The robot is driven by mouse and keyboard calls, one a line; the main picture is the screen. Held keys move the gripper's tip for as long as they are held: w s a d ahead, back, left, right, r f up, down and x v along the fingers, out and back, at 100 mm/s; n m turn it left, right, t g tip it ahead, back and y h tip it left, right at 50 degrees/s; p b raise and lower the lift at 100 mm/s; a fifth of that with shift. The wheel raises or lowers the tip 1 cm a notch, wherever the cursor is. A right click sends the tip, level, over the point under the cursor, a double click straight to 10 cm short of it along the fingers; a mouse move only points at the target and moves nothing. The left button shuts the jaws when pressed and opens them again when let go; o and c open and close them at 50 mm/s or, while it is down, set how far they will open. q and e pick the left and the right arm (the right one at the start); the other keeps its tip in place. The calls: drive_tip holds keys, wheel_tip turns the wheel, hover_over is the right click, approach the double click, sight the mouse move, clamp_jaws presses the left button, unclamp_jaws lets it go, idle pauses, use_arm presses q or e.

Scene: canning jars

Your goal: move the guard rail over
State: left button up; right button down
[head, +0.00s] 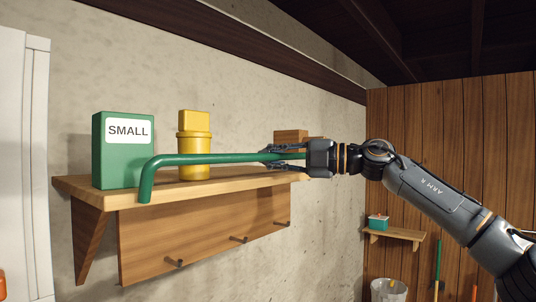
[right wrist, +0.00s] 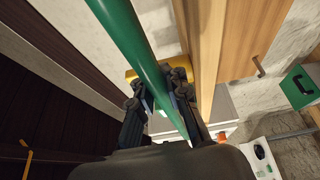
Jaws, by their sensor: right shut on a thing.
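The guard rail is a green bar (head: 215,158) that runs along the front of a wooden shelf (head: 250,181), with its left end bent down at the shelf's front edge. My right gripper (head: 277,155) is shut on the bar near its right part. In the right wrist view the green bar (right wrist: 137,40) passes between the two dark fingers (right wrist: 160,98). The bar's right end is hidden by the gripper. Whether the rail is still fixed to the shelf I cannot tell. My left gripper is not in view.
A green box labelled SMALL (head: 122,165) and a yellow jar-like container (head: 194,143) stand on the shelf behind the rail. A wooden block (head: 290,137) is behind the gripper. Pegs (head: 239,239) stick out below. A small shelf (head: 395,233) hangs at the right.

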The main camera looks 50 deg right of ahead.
drive_tip(key=shift+w+r+g+p, duration=0.3)
drive_tip(key=shift+r+g+p, duration=0.15)
drive_tip(key=shift+p, duration=0.35)
drive_tip(key=shift+d+f+m, duration=0.1)
drive_tip(key=shift+m, duration=0.2)
idle(0.7)
drive_tip(key=c, duration=1.3)
unclamp_jaws()
drive_tip(key=shift+s+h, duration=0.15)
drive_tip(key=shift+h, duration=0.15)
drive_tip(key=shift+f, duration=0.1)
drive_tip(key=shift+d, duration=0.1)
